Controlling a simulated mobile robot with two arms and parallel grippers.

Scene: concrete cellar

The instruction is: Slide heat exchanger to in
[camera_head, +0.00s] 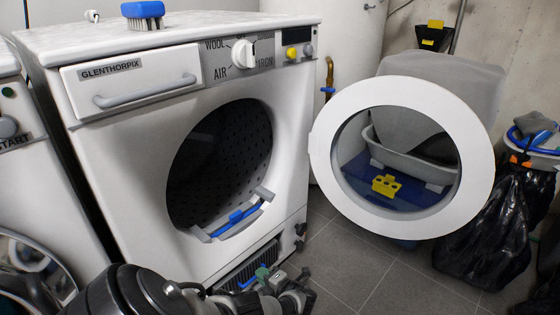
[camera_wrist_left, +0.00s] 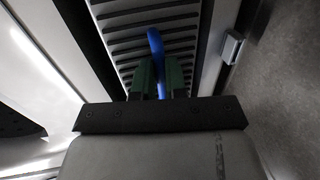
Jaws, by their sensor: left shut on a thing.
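The heat exchanger (camera_head: 240,272) is a dark ribbed unit low in the front of the white dryer (camera_head: 130,150), behind my left arm. Its ribbed face fills the middle of the left wrist view (camera_wrist_left: 130,52), with a blue handle (camera_wrist_left: 155,45) on it. My left gripper (camera_head: 266,274) is at this unit, its green fingertips (camera_wrist_left: 160,75) shut on the blue handle, one on each side. How far the unit sits inside its slot cannot be told. My right gripper is not in view.
The dryer's round door (camera_head: 330,165) stands open to the right, with a basket seen through it. Black bags (camera_head: 490,235) lie at the far right. The grey tiled floor (camera_head: 350,262) is clear below the door. A blue brush (camera_head: 143,12) lies on top.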

